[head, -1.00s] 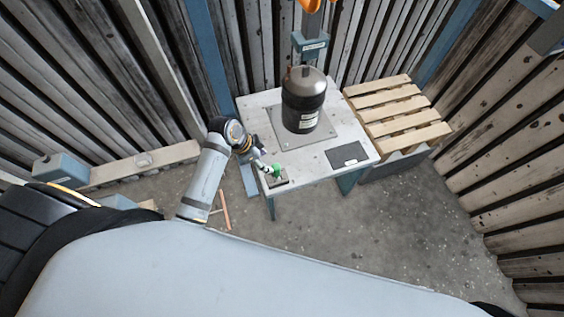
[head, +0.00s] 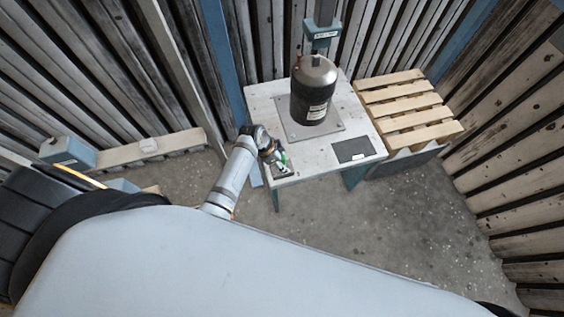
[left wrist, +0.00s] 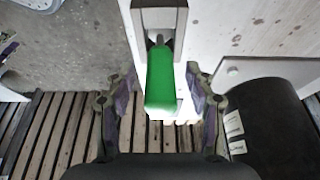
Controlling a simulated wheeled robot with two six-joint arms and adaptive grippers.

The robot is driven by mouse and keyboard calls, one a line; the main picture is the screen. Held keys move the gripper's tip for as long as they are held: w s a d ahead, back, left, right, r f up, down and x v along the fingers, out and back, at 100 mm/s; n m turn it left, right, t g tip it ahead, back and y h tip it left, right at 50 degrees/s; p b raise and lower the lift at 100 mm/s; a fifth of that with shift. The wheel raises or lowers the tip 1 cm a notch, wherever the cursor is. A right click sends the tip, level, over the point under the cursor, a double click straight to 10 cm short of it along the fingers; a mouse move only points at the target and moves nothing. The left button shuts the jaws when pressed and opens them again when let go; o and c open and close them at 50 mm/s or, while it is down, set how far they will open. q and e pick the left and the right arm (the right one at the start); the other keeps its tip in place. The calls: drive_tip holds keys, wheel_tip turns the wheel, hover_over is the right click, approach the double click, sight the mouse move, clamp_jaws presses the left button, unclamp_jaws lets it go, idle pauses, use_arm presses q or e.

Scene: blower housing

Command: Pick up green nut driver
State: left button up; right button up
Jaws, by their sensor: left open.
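The green nut driver (left wrist: 160,80) shows large in the left wrist view, its green handle pointing toward the camera and its metal shank at a grey holder (left wrist: 160,18). In the head view only a bit of its green (head: 284,158) shows beside my gripper. My left gripper (left wrist: 160,108) is open, with one finger on each side of the handle and gaps between. In the head view my left gripper (head: 279,158) is over the table's near left corner, partly hiding the driver. My right gripper is not in view.
A dark blower housing (head: 314,90) stands on a plate on the white table (head: 270,105). A dark rectangular pad (head: 353,150) lies at the table's right front. A wooden pallet (head: 408,105) is right of the table. Concrete floor is clear in front.

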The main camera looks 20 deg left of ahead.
use_arm(q)
clamp_jaws()
idle(0.3)
drive_tip(key=shift+r, duration=0.1)
